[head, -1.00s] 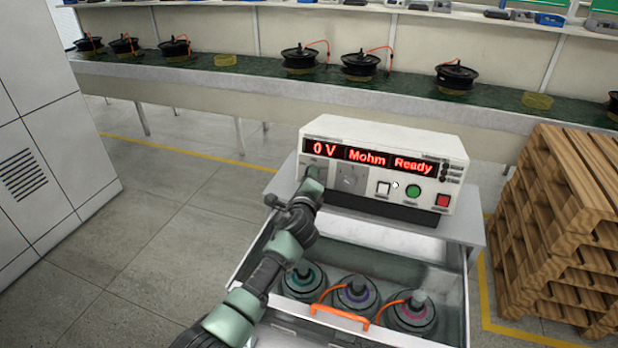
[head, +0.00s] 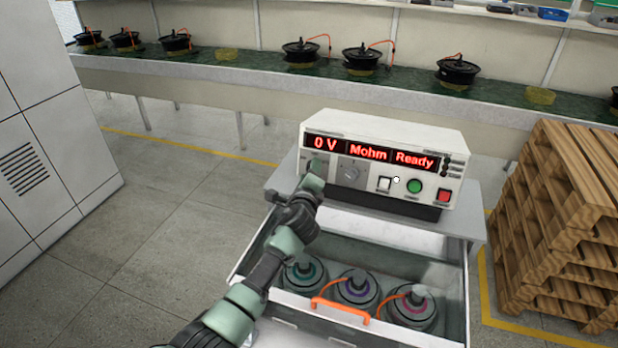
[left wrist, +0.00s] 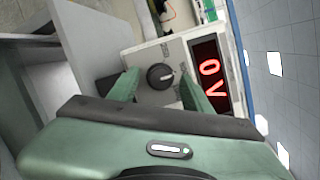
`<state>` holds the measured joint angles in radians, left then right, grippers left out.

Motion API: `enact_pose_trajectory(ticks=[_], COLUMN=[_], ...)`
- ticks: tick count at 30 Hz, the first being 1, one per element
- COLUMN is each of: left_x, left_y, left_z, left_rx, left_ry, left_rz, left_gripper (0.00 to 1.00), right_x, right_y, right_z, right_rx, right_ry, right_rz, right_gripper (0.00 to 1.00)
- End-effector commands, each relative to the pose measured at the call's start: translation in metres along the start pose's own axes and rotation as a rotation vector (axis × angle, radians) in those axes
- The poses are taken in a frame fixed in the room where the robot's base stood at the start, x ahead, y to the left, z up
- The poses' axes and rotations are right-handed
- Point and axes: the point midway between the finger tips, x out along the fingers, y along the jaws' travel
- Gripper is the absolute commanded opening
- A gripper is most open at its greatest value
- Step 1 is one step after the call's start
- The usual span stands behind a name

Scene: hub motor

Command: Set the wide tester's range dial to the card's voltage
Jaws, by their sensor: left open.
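The wide tester (head: 408,126) is a white box on a grey stand, its red displays reading "0 V", "Mohm" and "Ready". My left gripper (head: 316,172) is at the left of its front panel, below the "0 V" display, and hides the dial there in the head view. In the left wrist view, a round black dial (left wrist: 160,76) sits between the open fingers of my left gripper (left wrist: 160,90). I cannot tell whether the fingers touch it. The voltage card is not seen. My right gripper is not in view.
An open drawer (head: 245,262) with an orange handle (head: 340,312) holds three hub motors below the tester. Wooden pallets (head: 560,220) stand at right and a grey cabinet (head: 60,140) at left. A long bench (head: 200,93) with several motors runs behind.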

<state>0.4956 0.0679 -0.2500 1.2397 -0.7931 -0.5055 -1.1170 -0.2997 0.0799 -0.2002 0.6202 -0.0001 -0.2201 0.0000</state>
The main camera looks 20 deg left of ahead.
Motion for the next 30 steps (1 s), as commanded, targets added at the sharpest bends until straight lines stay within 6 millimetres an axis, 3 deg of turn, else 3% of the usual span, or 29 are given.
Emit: enact_pose_trajectory(ticks=[15, 30], left_x=[-0.069, -0.073], left_y=[0.001, 0.001], left_z=[-0.001, -0.001], left_rx=[0.001, 0.001], left_ry=[0.001, 0.002], left_rz=[0.0, 0.0], left_gripper=[0.49, 0.49], right_x=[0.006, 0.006], right_y=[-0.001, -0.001], right_z=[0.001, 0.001], right_rx=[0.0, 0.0], right_ry=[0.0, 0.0], right_rz=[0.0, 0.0], right_gripper=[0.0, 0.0])
